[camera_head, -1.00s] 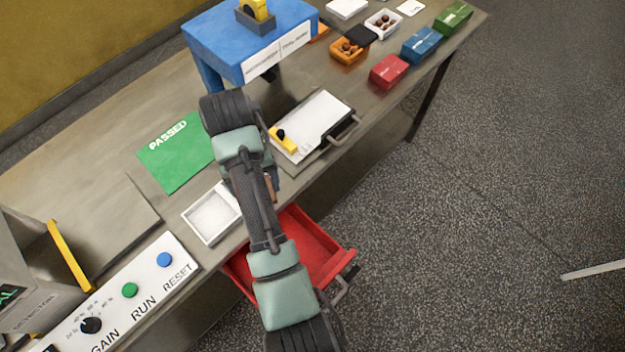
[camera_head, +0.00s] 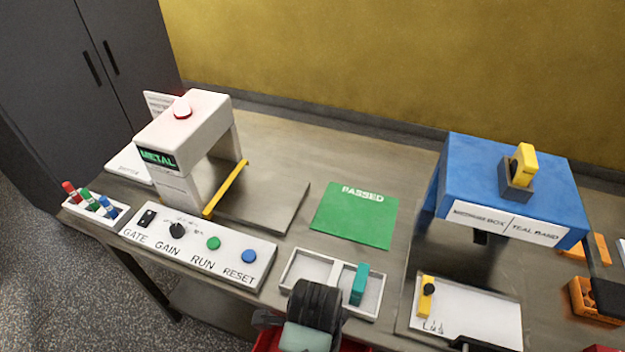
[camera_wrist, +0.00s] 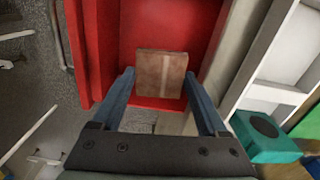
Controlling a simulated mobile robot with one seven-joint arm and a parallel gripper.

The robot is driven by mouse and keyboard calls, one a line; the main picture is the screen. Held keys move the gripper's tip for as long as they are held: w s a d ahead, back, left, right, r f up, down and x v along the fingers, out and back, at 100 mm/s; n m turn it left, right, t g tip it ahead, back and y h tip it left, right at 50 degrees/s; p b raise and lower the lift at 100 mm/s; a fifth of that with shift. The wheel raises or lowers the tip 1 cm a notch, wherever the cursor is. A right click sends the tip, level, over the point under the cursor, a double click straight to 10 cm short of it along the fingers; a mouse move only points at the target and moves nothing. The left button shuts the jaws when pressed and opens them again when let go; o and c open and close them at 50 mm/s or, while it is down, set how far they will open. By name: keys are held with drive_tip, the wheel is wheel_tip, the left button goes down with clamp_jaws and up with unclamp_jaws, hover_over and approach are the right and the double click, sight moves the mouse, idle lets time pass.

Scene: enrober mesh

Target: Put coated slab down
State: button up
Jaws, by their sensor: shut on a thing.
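The coated slab (camera_wrist: 161,75) is a brown square piece with a paler stripe, seen in the wrist view. It sits between the two blue-grey fingertips of my gripper (camera_wrist: 160,76), which is shut on it. Behind the slab in that view is the inside of a red open drawer (camera_wrist: 208,22), with the slab over it. In the head view my arm hides the slab and gripper, and only red edges of the drawer (camera_head: 265,341) show. I cannot tell the slab's exact height above the drawer floor.
A white divided tray (camera_head: 300,268) holds a teal block (camera_head: 359,284). The green PASSED mat (camera_head: 352,222) is bare.

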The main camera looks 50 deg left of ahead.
drive_tip(key=shift+m, duration=0.4)
drive_tip(key=f+b, duration=0.1)
drive_tip(key=f, duration=0.4)
drive_tip(key=s+f+b, duration=0.1)
drive_tip(key=f+b, duration=0.1)
drive_tip(key=f, duration=0.4)
drive_tip(key=f+b, duration=0.2)
drive_tip(key=f, duration=0.3)
drive_tip(key=shift+s+a+f, duration=0.15)
drive_tip(key=shift+s+f, duration=0.05)
drive_tip(key=shift+f, duration=0.15)
drive_tip(key=shift+f, duration=0.1)
drive_tip(key=o, duration=1.3)
wheel_tip(320, 180, up, 12)
drive_tip(key=shift+r+p, duration=0.1)
drive_tip(key=shift+p, duration=0.65)
drive_tip(key=shift+r, duration=0.1)
